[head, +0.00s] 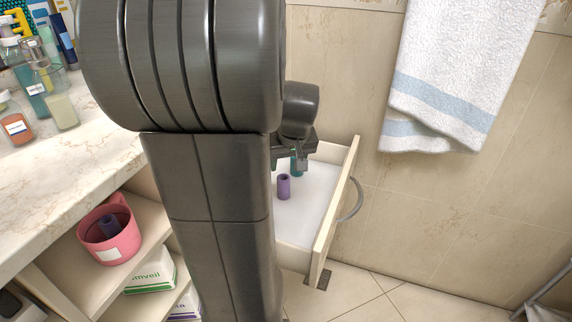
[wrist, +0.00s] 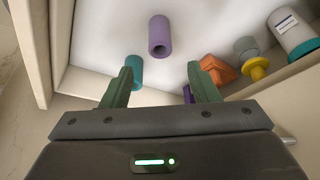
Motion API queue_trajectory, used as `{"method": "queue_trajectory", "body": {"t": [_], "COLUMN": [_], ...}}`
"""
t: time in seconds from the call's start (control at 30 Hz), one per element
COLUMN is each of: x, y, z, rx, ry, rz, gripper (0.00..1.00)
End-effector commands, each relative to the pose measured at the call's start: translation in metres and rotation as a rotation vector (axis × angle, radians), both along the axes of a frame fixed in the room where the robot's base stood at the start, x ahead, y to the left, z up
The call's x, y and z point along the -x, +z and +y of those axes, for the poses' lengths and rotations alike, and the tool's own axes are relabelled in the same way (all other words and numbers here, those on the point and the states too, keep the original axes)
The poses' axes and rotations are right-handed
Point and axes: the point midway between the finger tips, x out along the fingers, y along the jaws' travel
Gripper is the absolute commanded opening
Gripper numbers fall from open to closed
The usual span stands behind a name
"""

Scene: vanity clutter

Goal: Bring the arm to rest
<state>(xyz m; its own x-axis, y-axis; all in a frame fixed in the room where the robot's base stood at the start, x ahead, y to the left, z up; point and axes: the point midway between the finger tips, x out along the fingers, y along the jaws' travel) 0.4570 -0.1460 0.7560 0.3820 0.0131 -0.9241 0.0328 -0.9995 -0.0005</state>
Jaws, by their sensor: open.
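My gripper (head: 296,160) is over the pulled-out drawer (head: 321,250), partly hidden behind my arm in the head view. In the wrist view my gripper (wrist: 160,85) has its two green fingers wide apart with nothing held between them. A purple cylinder (head: 283,187) stands on the white drawer floor; it also shows ahead of the fingertips in the wrist view (wrist: 159,36). A teal cylinder (head: 297,168) is just under my gripper in the head view and beside the left finger in the wrist view (wrist: 135,71).
The wrist view shows an orange piece (wrist: 219,69), a yellow-and-grey piece (wrist: 250,60) and a teal-and-white container (wrist: 292,33) in the drawer. Left are a marble counter (head: 60,165) with bottles and a pink pot (head: 104,238) on a shelf. A towel (head: 440,75) hangs right.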

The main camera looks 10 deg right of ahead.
Motion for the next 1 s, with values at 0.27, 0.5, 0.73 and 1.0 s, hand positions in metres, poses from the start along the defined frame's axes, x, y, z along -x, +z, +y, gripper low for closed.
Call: {"method": "queue_trajectory", "body": {"t": [0.27, 0.5, 0.73, 1.0], "x": [0.002, 0.001, -0.01, -0.03], "y": [0.005, 0.002, -0.028, -0.079], "z": [0.0, 0.0, 0.001, 0.001], "rx": [0.0, 0.0, 0.0, 0.0], "ry": [0.0, 0.0, 0.001, 0.001], "rz": [0.0, 0.001, 0.004, 0.003], "gripper": [0.55, 0.55, 0.55, 0.55]}}
